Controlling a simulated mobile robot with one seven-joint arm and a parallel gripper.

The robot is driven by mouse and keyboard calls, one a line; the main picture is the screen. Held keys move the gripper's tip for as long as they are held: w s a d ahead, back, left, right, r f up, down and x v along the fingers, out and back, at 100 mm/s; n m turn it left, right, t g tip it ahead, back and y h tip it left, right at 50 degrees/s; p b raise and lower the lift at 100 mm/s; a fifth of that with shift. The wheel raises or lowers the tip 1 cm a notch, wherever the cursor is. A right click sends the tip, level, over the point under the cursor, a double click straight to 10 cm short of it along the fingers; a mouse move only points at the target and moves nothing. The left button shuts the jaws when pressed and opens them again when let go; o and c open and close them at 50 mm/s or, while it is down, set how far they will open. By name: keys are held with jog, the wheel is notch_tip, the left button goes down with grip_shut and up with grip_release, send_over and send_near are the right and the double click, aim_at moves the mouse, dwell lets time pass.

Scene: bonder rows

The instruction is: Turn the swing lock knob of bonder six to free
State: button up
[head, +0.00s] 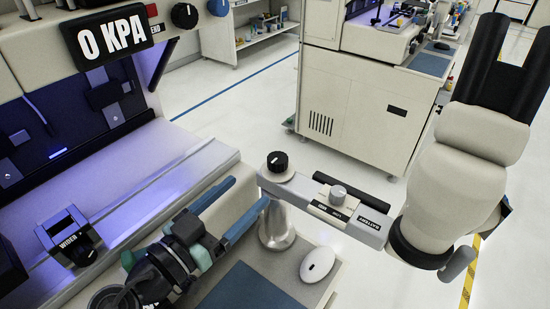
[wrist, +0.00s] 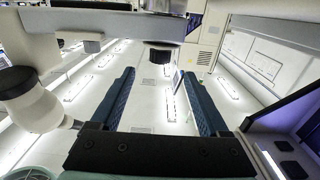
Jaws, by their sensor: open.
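The swing arm (head: 315,203) of the nearest bonder reaches right from a metal post to a beige optical head with black eyepieces. A black knob (head: 277,162) with a white mark tops the pivot end. I cannot tell by label which is the swing lock knob. My gripper (head: 248,190) is open and empty, its two teal fingers pointing toward the post, left of and below the black knob. In the wrist view, the black knob (wrist: 159,56) shows beyond and between the fingertips, apart from them.
The bonder's body with the "0 KPA" display (head: 112,30) stands close on the left. A small "WIDER" knob unit (head: 68,237) sits on its ledge. A white mouse (head: 317,264) and a blue mat (head: 250,289) lie below the swing arm. Another bonder (head: 355,100) stands behind across the aisle.

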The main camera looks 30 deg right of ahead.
aim_at(271, 168)
jog(key=p+x, duration=0.2)
jog(key=x, duration=0.9)
jog(key=shift+p, duration=0.35)
grip_shut()
